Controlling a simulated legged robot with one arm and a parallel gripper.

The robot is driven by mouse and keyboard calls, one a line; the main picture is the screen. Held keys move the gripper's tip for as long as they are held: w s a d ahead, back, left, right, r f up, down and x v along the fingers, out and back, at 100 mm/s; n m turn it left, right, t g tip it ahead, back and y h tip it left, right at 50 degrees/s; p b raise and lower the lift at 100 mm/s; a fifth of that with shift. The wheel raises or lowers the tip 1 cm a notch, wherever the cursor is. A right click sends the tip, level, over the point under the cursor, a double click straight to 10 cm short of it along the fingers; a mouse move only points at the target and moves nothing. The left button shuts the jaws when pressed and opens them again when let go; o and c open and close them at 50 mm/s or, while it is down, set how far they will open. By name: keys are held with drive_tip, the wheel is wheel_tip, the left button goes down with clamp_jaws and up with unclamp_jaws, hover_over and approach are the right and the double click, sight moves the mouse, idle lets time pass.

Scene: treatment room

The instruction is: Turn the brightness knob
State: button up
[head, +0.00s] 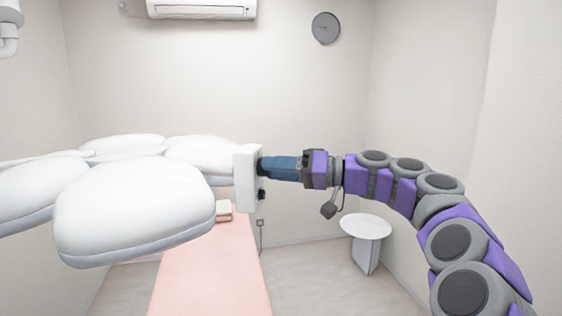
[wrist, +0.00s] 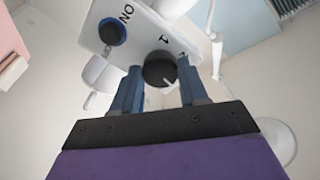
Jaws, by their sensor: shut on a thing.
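The brightness knob (wrist: 160,70) is a black round knob with a white pointer line, on a white control panel (wrist: 135,28). In the wrist view it sits between the two blue fingers of my gripper (wrist: 158,88), and the gripper is shut on it. A "1" is printed on the panel beside the knob. In the head view my gripper (head: 270,167) reaches the right side of the panel (head: 247,178) from the right, and its fingers hide the knob there.
A second knob (wrist: 112,32) marked "ON" is on the same panel. The large white lamp heads (head: 135,210) spread to the left. Below are a pink treatment bed (head: 210,270) and a small round white table (head: 366,226). The air to the right is taken by my arm.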

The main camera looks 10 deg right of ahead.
drive_tip(key=m+p, duration=0.2)
drive_tip(key=p, duration=0.1)
drive_tip(key=m+p, duration=0.5)
drive_tip(key=p, duration=0.1)
drive_tip(key=shift+r+m, duration=0.3)
drive_tip(key=shift+r, duration=0.05)
drive_tip(key=shift+f+m+p, duration=0.15)
drive_tip(key=shift+m+p, duration=0.7)
drive_tip(key=shift+m, duration=0.05)
drive_tip(key=shift+f, duration=0.1)
drive_tip(key=o, duration=1.1)
drive_tip(key=shift+c, duration=0.2)
drive_tip(key=b+v, duration=0.1)
drive_tip(key=v, duration=1.6)
drive_tip(key=shift+d, duration=0.3)
